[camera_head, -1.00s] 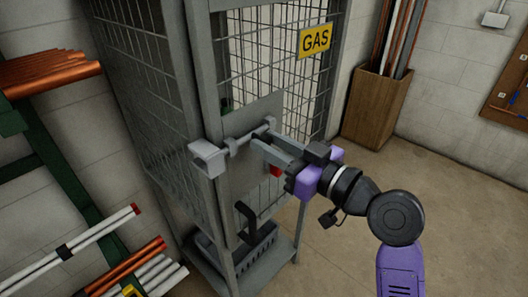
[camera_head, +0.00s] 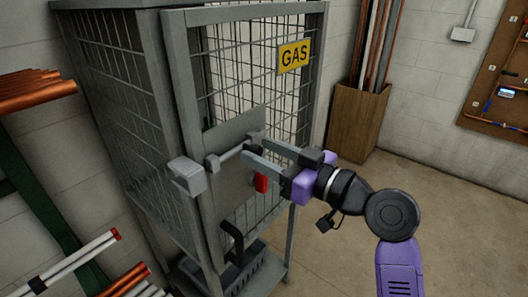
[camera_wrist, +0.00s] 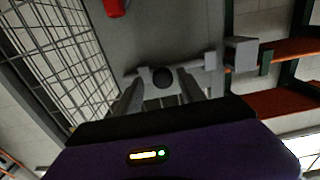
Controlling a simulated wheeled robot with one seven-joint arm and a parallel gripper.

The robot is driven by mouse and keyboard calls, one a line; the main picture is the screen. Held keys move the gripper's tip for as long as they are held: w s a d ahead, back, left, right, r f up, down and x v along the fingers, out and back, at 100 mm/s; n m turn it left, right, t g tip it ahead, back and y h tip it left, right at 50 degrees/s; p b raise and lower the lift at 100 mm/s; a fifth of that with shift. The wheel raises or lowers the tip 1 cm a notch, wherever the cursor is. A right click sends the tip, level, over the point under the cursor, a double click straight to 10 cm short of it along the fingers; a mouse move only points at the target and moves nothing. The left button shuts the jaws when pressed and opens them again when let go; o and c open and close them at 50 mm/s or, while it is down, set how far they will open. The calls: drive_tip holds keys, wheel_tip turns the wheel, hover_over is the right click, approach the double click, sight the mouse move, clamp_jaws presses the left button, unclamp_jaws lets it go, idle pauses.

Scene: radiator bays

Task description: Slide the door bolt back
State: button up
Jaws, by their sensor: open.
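The door bolt (camera_head: 233,154) is a grey horizontal rod on a plate on the gas cage door. A grey block-shaped keeper (camera_head: 187,175) sits on the frame at its left end. My gripper (camera_head: 253,150) is open at the bolt, coming from the right. In the wrist view the dark round bolt knob (camera_wrist: 162,77) lies between my two spread fingers (camera_wrist: 160,95), and the keeper (camera_wrist: 240,54) is to the right. I cannot tell whether a finger touches the knob, or whether the rod end is inside the keeper.
The mesh cage door carries a yellow GAS sign (camera_head: 294,55), a red tag (camera_head: 261,183) and a black handle (camera_head: 233,242). A wooden box of pipes (camera_head: 357,118) stands behind on the right. Pipe racks (camera_head: 45,215) are at the left. Floor at the right is clear.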

drive_tip(key=b+v, duration=0.1)
drive_tip(key=v, duration=0.6)
drive_tip(key=shift+s+d+b, duration=0.15)
drive_tip(key=shift+d+b, duration=0.15)
drive_tip(key=w+d+r+m+t+h, duration=0.1)
drive_tip(key=w+d+m+t+h, duration=0.2)
drive_tip(key=d+m+t+h, duration=0.3)
drive_tip(key=s+d+f+m+t+h, duration=0.3)
drive_tip(key=s+d+f+m+h, duration=0.4)
drive_tip(key=f, duration=0.3)
drive_tip(key=s+f+n+g, duration=0.1)
drive_tip(key=s+f, duration=0.3)
drive_tip(key=s, duration=0.7)
drive_tip(key=s+d+f+g, duration=0.1)
drive_tip(key=s+f, duration=0.4)
drive_tip(key=s, duration=0.7)
drive_tip(key=s+f+n+g+h, duration=0.1)
drive_tip(key=s+f+g, duration=0.2)
drive_tip(key=s, duration=0.8)
drive_tip(key=shift+s+d+f+n, duration=0.3)
drive_tip(key=shift+s+d+f, duration=0.1)
drive_tip(key=shift+f, duration=0.45)
